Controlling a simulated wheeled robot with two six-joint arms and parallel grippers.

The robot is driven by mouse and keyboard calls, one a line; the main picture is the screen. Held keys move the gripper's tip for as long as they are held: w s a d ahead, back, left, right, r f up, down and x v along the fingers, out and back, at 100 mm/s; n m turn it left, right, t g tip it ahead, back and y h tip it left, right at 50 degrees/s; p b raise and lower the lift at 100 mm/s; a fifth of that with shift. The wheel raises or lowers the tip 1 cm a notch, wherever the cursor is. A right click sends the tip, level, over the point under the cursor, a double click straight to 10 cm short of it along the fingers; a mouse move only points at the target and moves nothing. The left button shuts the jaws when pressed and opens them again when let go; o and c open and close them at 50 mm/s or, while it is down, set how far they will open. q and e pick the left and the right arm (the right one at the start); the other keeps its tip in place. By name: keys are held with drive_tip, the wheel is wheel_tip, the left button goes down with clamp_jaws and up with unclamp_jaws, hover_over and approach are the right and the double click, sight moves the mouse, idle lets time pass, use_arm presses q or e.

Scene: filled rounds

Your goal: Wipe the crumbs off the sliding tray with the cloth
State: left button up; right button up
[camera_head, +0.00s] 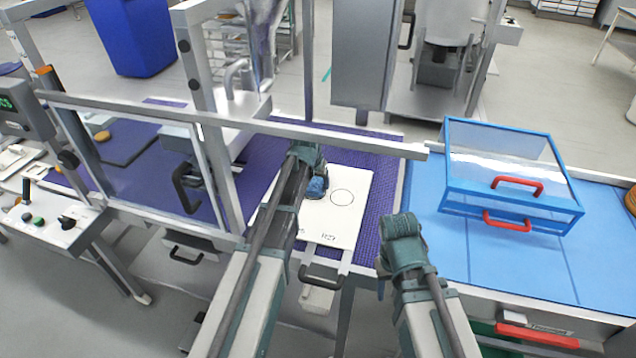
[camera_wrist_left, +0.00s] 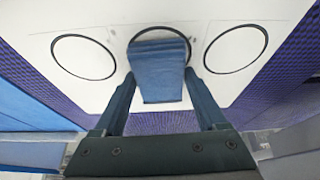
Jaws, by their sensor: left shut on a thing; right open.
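The sliding tray (camera_head: 340,222) is a white board with black ring outlines and a dark front handle; it lies on the purple mat. My left gripper (camera_head: 312,172) is over the tray, shut on the blue cloth (camera_head: 317,188). In the left wrist view the cloth (camera_wrist_left: 158,78) sits between the fingers and covers part of the middle ring on the tray (camera_wrist_left: 195,22). I cannot make out any crumbs; the left arm and the cloth hide part of the tray. My right gripper (camera_head: 402,228) is open and empty, to the right of the tray.
A metal frame bar (camera_head: 340,134) crosses behind the left gripper, with an upright post (camera_head: 208,120) to its left. A blue clear-lidded box (camera_head: 515,180) with red handles stands on the blue mat (camera_head: 440,225) at right. A control panel (camera_head: 50,220) is at far left.

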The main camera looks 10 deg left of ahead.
sight(312, 192)
use_arm(q)
drive_tip(key=shift+s+f, duration=0.15)
drive_tip(key=shift+s, duration=1.9)
drive_tip(key=shift+s+a, duration=0.1)
drive_tip(key=shift+s, duration=1.8)
drive_tip(key=shift+a, duration=0.1)
drive_tip(key=shift+w+a+r, duration=0.2)
drive_tip(key=shift+a, duration=0.55)
drive_tip(key=shift+w+d+f, duration=0.1)
drive_tip(key=shift+w+d, duration=0.05)
drive_tip(key=shift+w, duration=3.7)
